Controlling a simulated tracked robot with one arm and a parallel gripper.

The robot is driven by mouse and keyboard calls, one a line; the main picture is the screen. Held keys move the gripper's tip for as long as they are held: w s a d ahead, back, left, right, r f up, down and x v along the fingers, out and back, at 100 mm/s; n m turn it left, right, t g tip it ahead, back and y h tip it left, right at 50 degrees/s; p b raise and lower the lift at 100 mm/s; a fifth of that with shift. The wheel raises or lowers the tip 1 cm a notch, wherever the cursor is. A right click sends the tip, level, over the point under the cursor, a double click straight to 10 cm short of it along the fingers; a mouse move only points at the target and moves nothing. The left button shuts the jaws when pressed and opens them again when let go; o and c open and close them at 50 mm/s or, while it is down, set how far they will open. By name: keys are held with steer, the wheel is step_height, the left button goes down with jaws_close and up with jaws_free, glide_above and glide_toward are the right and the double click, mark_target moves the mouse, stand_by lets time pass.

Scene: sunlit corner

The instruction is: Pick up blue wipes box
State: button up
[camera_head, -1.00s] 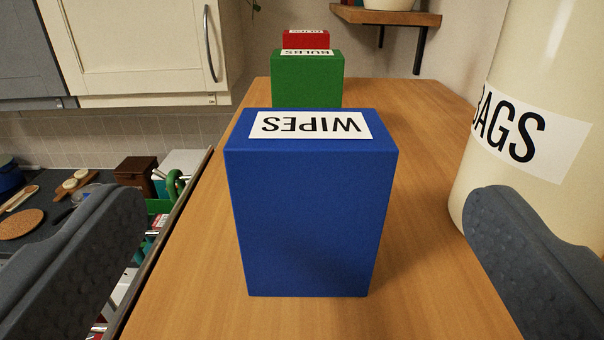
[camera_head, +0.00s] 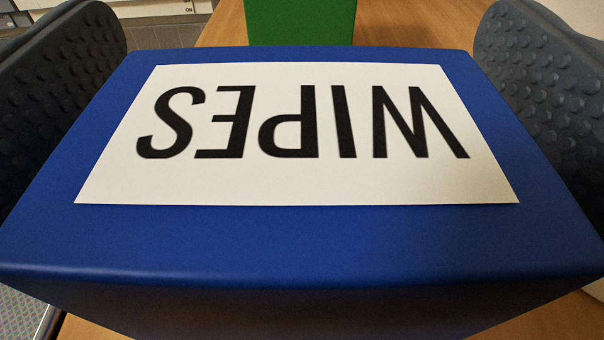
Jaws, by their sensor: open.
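The blue wipes box (camera_head: 300,240) fills most of the view, close to the camera. Its top carries a white label reading WIPES, upside down to me. My gripper (camera_head: 300,90) is open, with one dark, studded finger at the left side of the box and the other at the right side. The box lies between the fingers. I cannot tell whether either finger touches it. The lower parts of the fingers are hidden behind the box.
A green box (camera_head: 300,22) stands just behind the wipes box. Bare wooden surface (camera_head: 222,25) shows to the left of the green box. A pale object shows partly behind the right finger.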

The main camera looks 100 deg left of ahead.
steer(key=c, duration=1.2)
steer(key=shift+o, duration=0.2)
steer(key=shift+r, duration=0.2)
